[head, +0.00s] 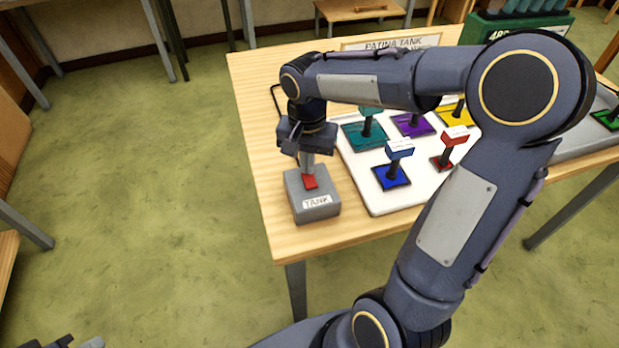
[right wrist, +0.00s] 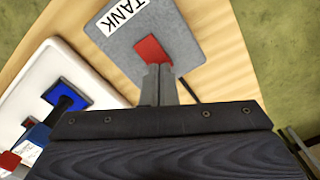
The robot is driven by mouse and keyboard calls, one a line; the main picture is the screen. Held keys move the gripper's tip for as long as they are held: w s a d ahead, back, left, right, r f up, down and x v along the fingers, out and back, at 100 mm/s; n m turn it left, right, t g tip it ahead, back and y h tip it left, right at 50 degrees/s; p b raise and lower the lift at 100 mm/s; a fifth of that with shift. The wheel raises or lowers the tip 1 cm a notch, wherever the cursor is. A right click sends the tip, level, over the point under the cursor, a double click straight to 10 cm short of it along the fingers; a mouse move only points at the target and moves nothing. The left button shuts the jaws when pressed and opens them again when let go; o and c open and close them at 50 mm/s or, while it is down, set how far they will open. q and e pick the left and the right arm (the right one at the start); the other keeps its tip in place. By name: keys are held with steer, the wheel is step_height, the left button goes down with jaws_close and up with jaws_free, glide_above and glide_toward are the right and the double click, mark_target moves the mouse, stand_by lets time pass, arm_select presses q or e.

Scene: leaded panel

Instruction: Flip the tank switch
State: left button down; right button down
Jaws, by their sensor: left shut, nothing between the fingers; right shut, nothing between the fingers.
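The tank switch is a grey box (head: 314,209) with a white TANK label (head: 317,201) and a red rocker (head: 311,182) on top. It stands at the near left corner of the wooden table. The box also shows in the right wrist view (right wrist: 190,45), with the red rocker (right wrist: 150,50) just beyond the fingertips. My right gripper (head: 307,170) is shut and empty, pointing down at the rocker's far end; I cannot tell whether it touches. It also shows in the right wrist view (right wrist: 158,72). My left gripper (head: 75,343) shows only partly at the bottom left, away from the table.
A white board (head: 376,205) right of the box holds several coloured glass pieces with upright handles, including a blue one (head: 391,178) and a red one (head: 443,162). A PATINA TANK sign (head: 432,41) and a green rack (head: 545,25) stand behind. Floor left of the table is clear.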

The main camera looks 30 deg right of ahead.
steer(key=shift+f+b, duration=0.35)
steer(key=shift+f, duration=0.2)
steer(key=shift+r, duration=0.1)
step_height(320, 180, up, 7)
steer(key=p, duration=0.6)
steer(key=shift+s, duration=0.1)
stand_by(0.6)
steer(key=s+a+r+n+t+y, duration=0.1)
steer(key=s+a+n+t+y, duration=0.1)
steer(key=s, duration=0.6)
steer(key=s+a+r+n+t+y, duration=0.1)
steer(key=s+a+n+t, duration=0.1)
steer(key=s+n, duration=0.3)
steer(key=s+t, duration=0.1)
steer(key=s, duration=0.2)
steer(key=shift+s+t+y, duration=0.3)
steer(key=shift+s+y, duration=0.1)
